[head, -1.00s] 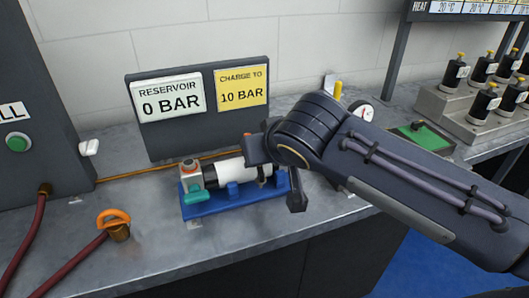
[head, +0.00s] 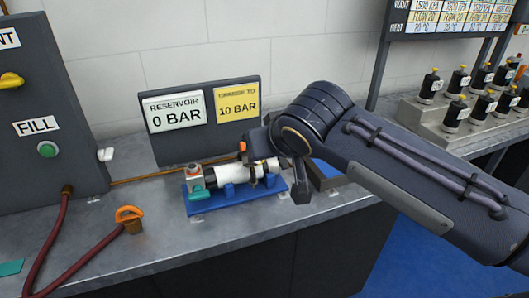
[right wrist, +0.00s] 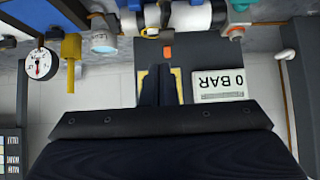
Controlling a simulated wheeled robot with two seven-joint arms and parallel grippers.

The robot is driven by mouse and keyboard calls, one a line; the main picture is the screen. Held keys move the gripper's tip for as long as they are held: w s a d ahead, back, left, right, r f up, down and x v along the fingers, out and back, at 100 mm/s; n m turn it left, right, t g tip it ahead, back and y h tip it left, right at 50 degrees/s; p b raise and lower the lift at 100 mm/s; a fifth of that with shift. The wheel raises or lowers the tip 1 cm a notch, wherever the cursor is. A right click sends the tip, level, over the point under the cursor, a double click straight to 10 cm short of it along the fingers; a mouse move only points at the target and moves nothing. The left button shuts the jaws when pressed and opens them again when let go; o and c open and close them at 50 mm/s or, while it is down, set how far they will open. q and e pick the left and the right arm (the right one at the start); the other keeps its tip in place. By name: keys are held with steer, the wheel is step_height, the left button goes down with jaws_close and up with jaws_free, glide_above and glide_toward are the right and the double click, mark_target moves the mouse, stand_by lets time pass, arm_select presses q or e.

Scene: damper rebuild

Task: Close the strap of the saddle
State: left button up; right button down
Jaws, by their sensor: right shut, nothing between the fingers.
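The blue saddle (head: 228,203) sits on the grey bench and cradles a white cylinder (head: 232,174), which lies level in it. A dark strap band (head: 254,172) crosses the cylinder near its right end. A small orange tab (head: 242,147) shows above the cylinder; the right wrist view shows it too (right wrist: 168,52). I cannot tell whether the strap is closed. My right gripper (right wrist: 158,68) is shut and empty, its fingertips close to the orange tab; contact is unclear. In the head view its fingers are hidden behind my wrist. My left gripper is out of view.
A sign board (head: 205,148) reading 0 BAR and 10 BAR stands behind the saddle. A hose with an orange handle (head: 129,214) lies to the left, by the fill cabinet (head: 45,95). A gauge (right wrist: 40,63) stands nearby. The front bench edge is clear.

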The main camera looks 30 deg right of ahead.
steer(key=w+d+r+g+y+p, duration=0.1)
steer(key=w+r+g+p, duration=0.6)
steer(key=p, duration=0.8)
steer(key=shift+y, duration=0.3)
steer(key=x, duration=0.3)
steer(key=w+x, duration=0.1)
steer(key=x, duration=0.6)
steer(key=shift+w+d+r, duration=0.1)
steer(key=shift+w+r, duration=0.15)
steer(key=f, duration=0.1)
steer(key=s+f, duration=0.1)
steer(key=f, duration=0.1)
steer(key=shift+s+f, duration=0.1)
steer(key=shift+f, duration=0.05)
steer(key=shift+s+a+f, duration=0.2)
steer(key=shift+s+f, duration=0.05)
steer(key=shift+f, duration=0.25)
